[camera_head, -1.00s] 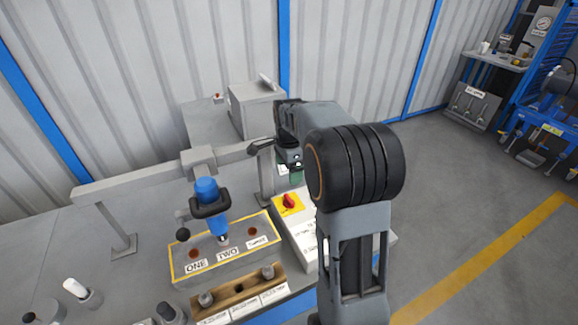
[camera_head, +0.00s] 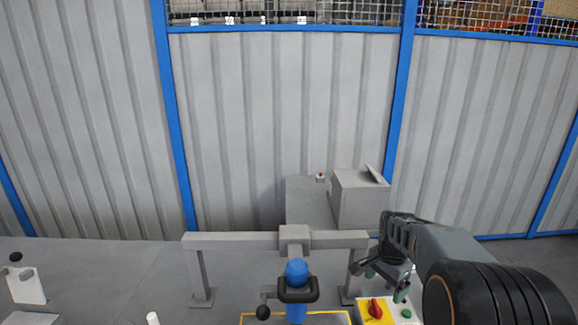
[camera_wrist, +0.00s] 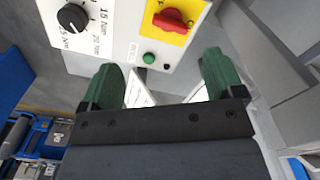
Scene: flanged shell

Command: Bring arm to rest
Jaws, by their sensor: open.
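My arm reaches in from the lower right of the head view, its black joint nearest the camera. My gripper (camera_head: 382,270) is beside the right end of the grey rail frame, above the control box (camera_head: 400,318). In the wrist view my gripper (camera_wrist: 165,80) shows two green fingers set wide apart with nothing between them. The control box (camera_wrist: 110,45) lies beyond the fingertips, with a red switch (camera_wrist: 172,20) on a yellow plate, a green button and a black dial.
A blue tool (camera_head: 296,272) hangs from the grey rail frame (camera_head: 235,241) left of my gripper. A grey cabinet (camera_head: 360,200) stands behind. A corrugated wall (camera_head: 290,110) with blue posts closes the back. A white-topped item (camera_head: 26,286) is at the far left.

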